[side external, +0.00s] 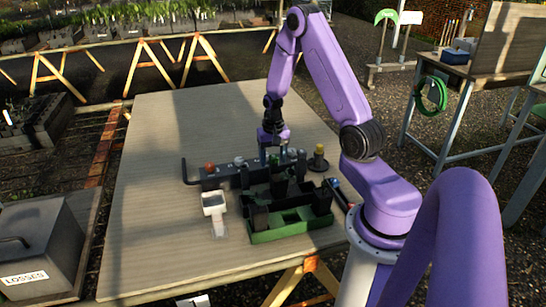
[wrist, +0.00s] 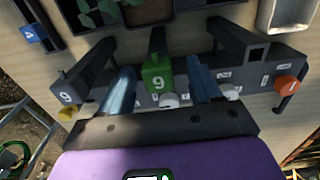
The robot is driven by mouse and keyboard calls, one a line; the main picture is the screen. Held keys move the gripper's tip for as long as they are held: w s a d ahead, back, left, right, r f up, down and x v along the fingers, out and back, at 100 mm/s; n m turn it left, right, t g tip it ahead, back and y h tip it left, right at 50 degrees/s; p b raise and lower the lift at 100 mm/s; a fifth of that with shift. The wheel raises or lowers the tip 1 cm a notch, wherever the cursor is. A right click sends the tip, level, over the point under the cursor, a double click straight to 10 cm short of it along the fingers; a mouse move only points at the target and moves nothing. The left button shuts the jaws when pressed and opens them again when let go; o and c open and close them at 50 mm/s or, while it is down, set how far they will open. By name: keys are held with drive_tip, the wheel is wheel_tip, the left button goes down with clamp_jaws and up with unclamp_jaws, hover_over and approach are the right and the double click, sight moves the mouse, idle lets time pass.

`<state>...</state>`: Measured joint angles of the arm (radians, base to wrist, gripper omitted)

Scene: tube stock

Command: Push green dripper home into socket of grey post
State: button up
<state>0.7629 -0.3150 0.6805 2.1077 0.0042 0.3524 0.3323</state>
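The green dripper (wrist: 157,75), marked 9, sits between the fingers of my gripper (wrist: 161,70) in the wrist view. Bare gaps show on both sides of it, so the blue fingers look apart and not closed on it. Behind and around it is the dark grey rail with posts (wrist: 262,72), which has numbered faces and coloured knobs. How deep the dripper sits in its socket is hidden. In the side external view my gripper (side external: 272,152) points down at the grey rail (side external: 228,180), and the dripper cannot be made out clearly there.
A green compartment tray (side external: 283,232) stands in front of the rail. A white scoop-like container (side external: 213,203) stands left of it. A yellow-topped piece (side external: 319,152) stands at the right. An orange knob (wrist: 287,84) ends the rail. The table's left half is clear.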

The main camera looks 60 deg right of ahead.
wheel_tip(320, 180, up, 17)
drive_tip(key=shift+r, duration=0.2)
idle(0.7)
drive_tip(key=s+a+n, duration=0.2)
drive_tip(key=a+n, duration=0.2)
drive_tip(key=a, duration=0.3)
drive_tip(key=s+a+r+n, duration=0.1)
drive_tip(key=s+a+n, duration=0.15)
drive_tip(key=a, duration=0.45)
drive_tip(key=s+a+n, duration=0.1)
drive_tip(key=a+n, duration=0.3)
drive_tip(key=a, duration=0.3)
drive_tip(key=s+a+n, duration=0.3)
drive_tip(key=s+n, duration=0.2)
drive_tip(key=s, duration=0.3)
drive_tip(key=s+a+n, duration=0.4)
drive_tip(key=s+n, duration=0.2)
drive_tip(key=s, duration=0.3)
drive_tip(key=shift+a, duration=0.25)
drive_tip(key=shift+w, duration=0.1)
drive_tip(key=shift+c, duration=0.2)
